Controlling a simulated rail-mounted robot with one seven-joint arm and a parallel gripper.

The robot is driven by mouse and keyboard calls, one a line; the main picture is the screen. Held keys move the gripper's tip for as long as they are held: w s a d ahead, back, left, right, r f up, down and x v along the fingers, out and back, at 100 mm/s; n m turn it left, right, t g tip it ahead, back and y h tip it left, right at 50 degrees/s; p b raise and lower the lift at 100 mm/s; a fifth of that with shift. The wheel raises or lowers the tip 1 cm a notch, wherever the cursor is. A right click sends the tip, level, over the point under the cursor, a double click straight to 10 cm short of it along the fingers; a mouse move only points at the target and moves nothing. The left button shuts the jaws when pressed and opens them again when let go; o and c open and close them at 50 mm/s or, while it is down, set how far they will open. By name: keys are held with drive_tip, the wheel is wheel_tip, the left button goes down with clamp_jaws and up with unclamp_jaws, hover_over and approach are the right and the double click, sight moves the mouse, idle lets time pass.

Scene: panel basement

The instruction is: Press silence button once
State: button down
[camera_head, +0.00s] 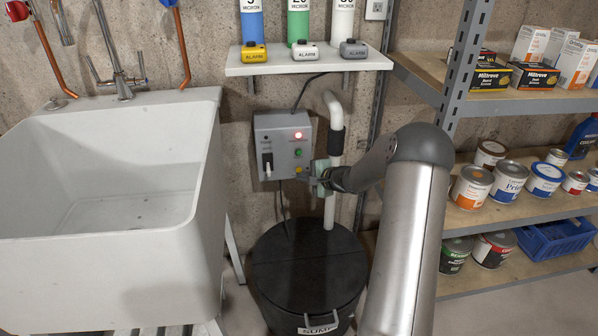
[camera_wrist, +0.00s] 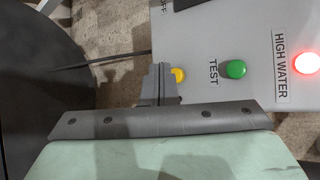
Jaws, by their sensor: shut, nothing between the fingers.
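A grey control box (camera_head: 272,140) hangs on the wall above the sump. It carries a lit red light (camera_head: 298,135) labelled HIGH WATER, a green button (camera_head: 298,153) labelled TEST and a yellow button (camera_head: 298,169); a label for the yellow button is not visible. In the wrist view the yellow button (camera_wrist: 180,75) shows partly beside the tip of my gripper (camera_wrist: 161,82). My gripper is shut and empty, its tip right at the yellow button. I cannot tell whether it touches or presses it.
A black lidded sump (camera_head: 310,265) and a white pipe (camera_head: 332,140) stand close to my gripper. A shelf (camera_head: 310,65) with alarm units (camera_head: 304,51) is above the box. A white sink (camera_head: 110,190) is left, metal shelving (camera_head: 462,90) with cans right.

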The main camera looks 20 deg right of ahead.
drive_tip(key=shift+w, duration=0.1)
drive_tip(key=shift+w+d, duration=0.1)
drive_tip(key=shift+w, duration=0.2)
drive_tip(key=shift+w+d+b, duration=0.15)
drive_tip(key=shift+w+b, duration=0.2)
drive_tip(key=shift+w, duration=0.05)
idle(0.5)
drive_tip(key=shift+s, duration=0.1)
drive_tip(key=shift+s+a+b, duration=0.25)
drive_tip(key=shift+s+b, duration=0.45)
drive_tip(key=shift+b, duration=0.1)
drive_tip(key=s+b, duration=0.1)
drive_tip(key=s, duration=0.1)
drive_tip(key=s+a+b, duration=0.1)
drive_tip(key=s+b, duration=0.1)
drive_tip(key=s, duration=0.1)
drive_tip(key=shift+a+b, duration=0.2)
drive_tip(key=shift+b, duration=0.1)
